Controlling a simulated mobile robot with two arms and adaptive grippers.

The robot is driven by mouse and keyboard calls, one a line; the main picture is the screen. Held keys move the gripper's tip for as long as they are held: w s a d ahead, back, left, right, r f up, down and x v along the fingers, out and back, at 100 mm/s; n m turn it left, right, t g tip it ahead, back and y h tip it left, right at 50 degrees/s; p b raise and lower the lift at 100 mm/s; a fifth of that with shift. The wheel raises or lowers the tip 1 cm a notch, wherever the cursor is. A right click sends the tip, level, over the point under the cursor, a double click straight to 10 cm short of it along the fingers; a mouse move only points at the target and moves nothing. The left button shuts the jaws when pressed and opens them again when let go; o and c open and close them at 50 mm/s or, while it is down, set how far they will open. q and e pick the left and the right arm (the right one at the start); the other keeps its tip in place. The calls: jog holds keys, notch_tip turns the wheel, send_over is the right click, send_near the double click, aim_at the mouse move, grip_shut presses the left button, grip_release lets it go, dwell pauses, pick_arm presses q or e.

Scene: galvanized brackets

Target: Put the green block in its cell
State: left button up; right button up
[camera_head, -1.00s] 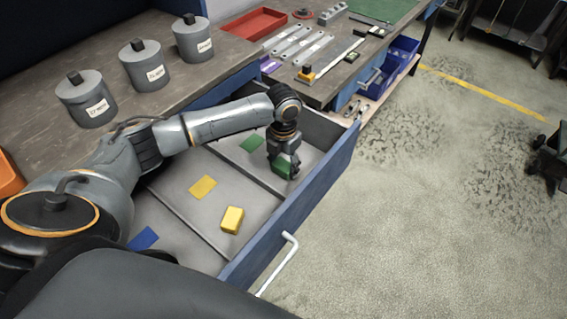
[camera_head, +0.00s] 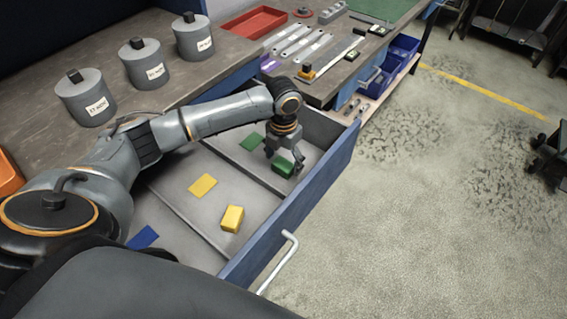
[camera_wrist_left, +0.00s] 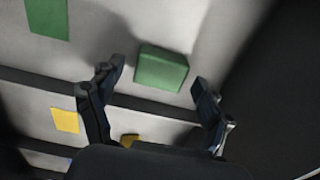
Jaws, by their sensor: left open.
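The green block (camera_head: 283,166) lies in the far compartment of the open drawer, near the drawer's front wall. It also shows in the left wrist view (camera_wrist_left: 161,68), just beyond my fingertips. A flat green patch (camera_head: 251,142) marks the floor of the same compartment, to the left of the block; it shows at the upper left of the left wrist view (camera_wrist_left: 47,17). My left gripper (camera_head: 285,160) is right over the block with its fingers (camera_wrist_left: 154,82) spread apart and nothing held between them. My right gripper is not in view.
The yellow block (camera_head: 232,219) and a yellow patch (camera_head: 202,185) are in the middle compartment. A blue patch (camera_head: 144,237) lies in the near one. Thin dividers separate them. The blue drawer front (camera_head: 300,205) has a white handle. Grey canisters (camera_head: 144,64) stand on the bench.

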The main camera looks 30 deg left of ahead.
aim_at(283, 164)
pick_arm(q)
notch_tip(283, 164, up, 10)
jog(key=b, duration=0.1)
jog(key=shift+r, duration=0.25)
dwell(0.4)
